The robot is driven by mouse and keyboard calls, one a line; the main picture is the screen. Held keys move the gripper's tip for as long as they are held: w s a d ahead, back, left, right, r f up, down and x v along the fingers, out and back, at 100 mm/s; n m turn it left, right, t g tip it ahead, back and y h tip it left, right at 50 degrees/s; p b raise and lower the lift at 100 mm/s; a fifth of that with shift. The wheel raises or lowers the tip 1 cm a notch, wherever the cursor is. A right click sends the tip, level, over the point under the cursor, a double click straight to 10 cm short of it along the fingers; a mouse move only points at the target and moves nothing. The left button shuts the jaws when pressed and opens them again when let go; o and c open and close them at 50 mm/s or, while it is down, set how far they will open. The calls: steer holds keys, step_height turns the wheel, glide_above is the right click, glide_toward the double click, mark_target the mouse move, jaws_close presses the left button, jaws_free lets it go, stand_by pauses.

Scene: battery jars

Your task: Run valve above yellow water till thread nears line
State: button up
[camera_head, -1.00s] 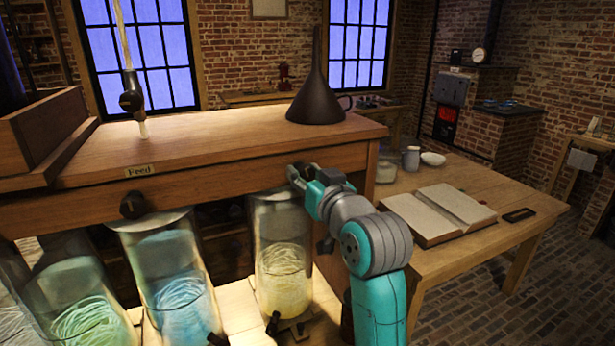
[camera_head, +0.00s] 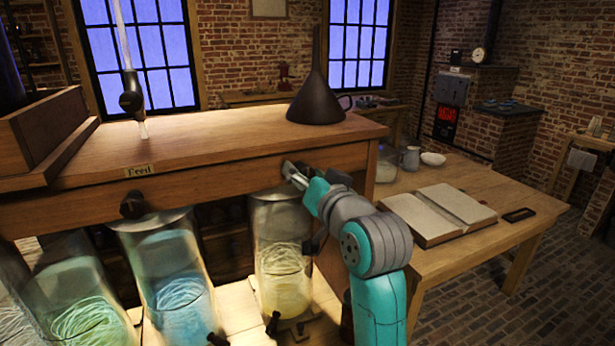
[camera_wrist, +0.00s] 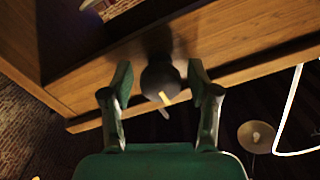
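The jar of yellow water (camera_head: 283,225) stands under the wooden beam, right of the blue and green jars. A pale coiled thread (camera_head: 284,262) shows inside it; I cannot make out a line mark. My gripper (camera_head: 294,176) is at the beam front above this jar and covers the valve in the head view. In the wrist view a round dark valve knob (camera_wrist: 160,78) with a pale pointer (camera_wrist: 164,98) sits between my fingertips (camera_wrist: 160,83). The fingers are open on either side of it, with narrow gaps showing.
The blue jar (camera_head: 174,270) and green jar (camera_head: 80,300) stand to the left. Another dark valve (camera_head: 133,205) is under the "Feed" label (camera_head: 139,171). A black funnel (camera_head: 317,95) stands on the beam top. An open book (camera_head: 437,212) lies on the table (camera_head: 470,250) at right.

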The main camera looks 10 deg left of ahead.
stand_by(0.3)
steer(key=v, duration=0.5)
stand_by(0.4)
